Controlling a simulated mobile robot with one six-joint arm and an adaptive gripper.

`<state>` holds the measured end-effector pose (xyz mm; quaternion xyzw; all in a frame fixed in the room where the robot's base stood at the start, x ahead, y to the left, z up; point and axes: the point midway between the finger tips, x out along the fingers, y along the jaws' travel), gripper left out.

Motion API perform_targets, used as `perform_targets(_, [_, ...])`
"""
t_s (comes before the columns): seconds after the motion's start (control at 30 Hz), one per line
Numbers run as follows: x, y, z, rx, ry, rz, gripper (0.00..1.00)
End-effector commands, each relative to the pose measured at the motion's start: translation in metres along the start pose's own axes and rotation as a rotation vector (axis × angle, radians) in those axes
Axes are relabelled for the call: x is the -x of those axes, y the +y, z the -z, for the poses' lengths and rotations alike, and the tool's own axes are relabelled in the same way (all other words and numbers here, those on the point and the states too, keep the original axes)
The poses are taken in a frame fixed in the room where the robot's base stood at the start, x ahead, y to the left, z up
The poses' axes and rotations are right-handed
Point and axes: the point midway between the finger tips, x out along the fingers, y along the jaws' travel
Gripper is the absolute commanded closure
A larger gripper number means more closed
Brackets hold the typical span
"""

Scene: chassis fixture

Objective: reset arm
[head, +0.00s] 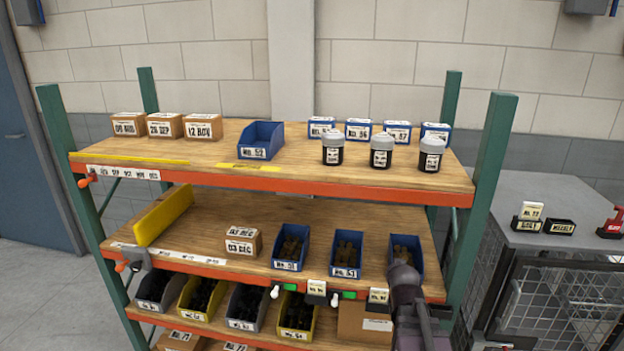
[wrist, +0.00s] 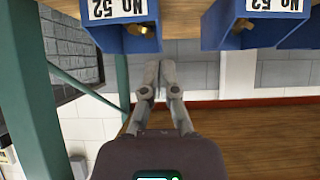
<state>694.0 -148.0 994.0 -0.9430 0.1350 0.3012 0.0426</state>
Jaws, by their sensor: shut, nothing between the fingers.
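My gripper (wrist: 157,80) shows in the wrist view with its two grey fingers brought together and nothing between them. In the head view my dark arm (head: 407,312) reaches up at the lower right, in front of the rack's middle shelf. It partly covers the right-hand blue bin (head: 404,246) there; the fingertips cannot be made out in that view. In the wrist view two blue bins with white labels, one left (wrist: 122,36) and one right (wrist: 249,38), lie at the top edge. The fingers are apart from both.
The green-posted rack (head: 484,195) has orange beams and wooden shelves. Its top shelf holds cartons (head: 165,125), an empty blue bin (head: 261,141) and grey-lidded jars (head: 381,152). A yellow divider (head: 163,215) stands on the middle shelf. A mesh cage (head: 560,290) stands to the right.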

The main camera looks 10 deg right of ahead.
Motion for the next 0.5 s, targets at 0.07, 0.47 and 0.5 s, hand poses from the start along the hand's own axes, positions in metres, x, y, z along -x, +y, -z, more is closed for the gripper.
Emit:
perform_targets(0.07, [0.001, -0.004, -0.006, 0.006, -0.028, 0.004, 1.0])
perform_targets(0.47, [0.029, -0.052, -0.085, 0.094, -0.414, 0.056, 1.0])
perform_targets(0.5, [0.035, -0.058, -0.094, 0.108, -0.463, 0.064, 1.0])
